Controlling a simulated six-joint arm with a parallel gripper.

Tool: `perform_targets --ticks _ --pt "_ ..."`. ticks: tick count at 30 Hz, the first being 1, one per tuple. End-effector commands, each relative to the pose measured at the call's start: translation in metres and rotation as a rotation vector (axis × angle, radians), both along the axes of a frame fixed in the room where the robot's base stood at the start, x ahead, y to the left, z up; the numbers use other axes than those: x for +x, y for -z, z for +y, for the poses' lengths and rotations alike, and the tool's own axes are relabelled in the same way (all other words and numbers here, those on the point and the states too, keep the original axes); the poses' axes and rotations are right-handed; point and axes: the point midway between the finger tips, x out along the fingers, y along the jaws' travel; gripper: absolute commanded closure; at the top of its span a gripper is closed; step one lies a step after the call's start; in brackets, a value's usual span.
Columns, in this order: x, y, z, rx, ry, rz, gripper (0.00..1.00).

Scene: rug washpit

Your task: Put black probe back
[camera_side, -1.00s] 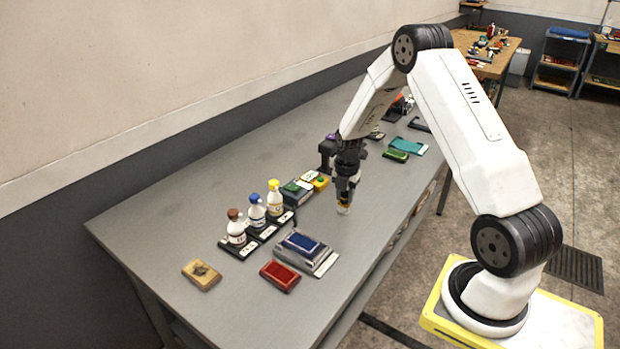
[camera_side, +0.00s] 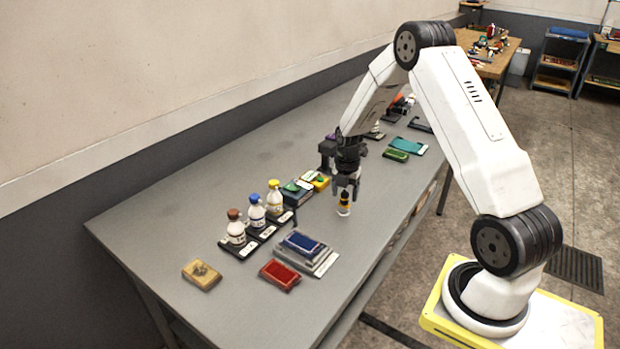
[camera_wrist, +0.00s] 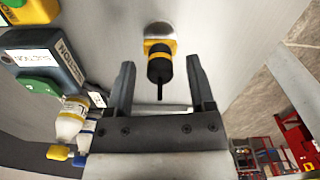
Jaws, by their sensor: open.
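The black probe (camera_side: 344,197), black with a yellow band, stands upright on the grey table in a small pale, shiny cup-like base (camera_side: 344,210). In the wrist view the probe (camera_wrist: 160,66) points toward the camera with a thin black tip, and the round metallic base (camera_wrist: 158,31) shows behind it. My gripper (camera_side: 345,184) is directly above the probe, pointing down. In the wrist view its two fingers stand wide apart, one on each side of the probe, with visible gaps. The gripper (camera_wrist: 161,72) holds nothing.
Left of the probe stand bottles with brown (camera_side: 235,228), blue (camera_side: 256,212) and yellow caps (camera_side: 275,197). A dark box with a green top (camera_side: 296,192) is close by. A blue pad on a grey stack (camera_side: 303,246) and a red pad (camera_side: 280,275) lie nearer.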

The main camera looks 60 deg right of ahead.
Motion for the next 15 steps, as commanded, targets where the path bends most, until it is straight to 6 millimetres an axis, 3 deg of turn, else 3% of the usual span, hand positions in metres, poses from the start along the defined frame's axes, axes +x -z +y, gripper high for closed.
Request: perform_targets --ticks 15 --pt "0.001 -0.075 0.0 -0.002 0.0 -0.003 0.3"
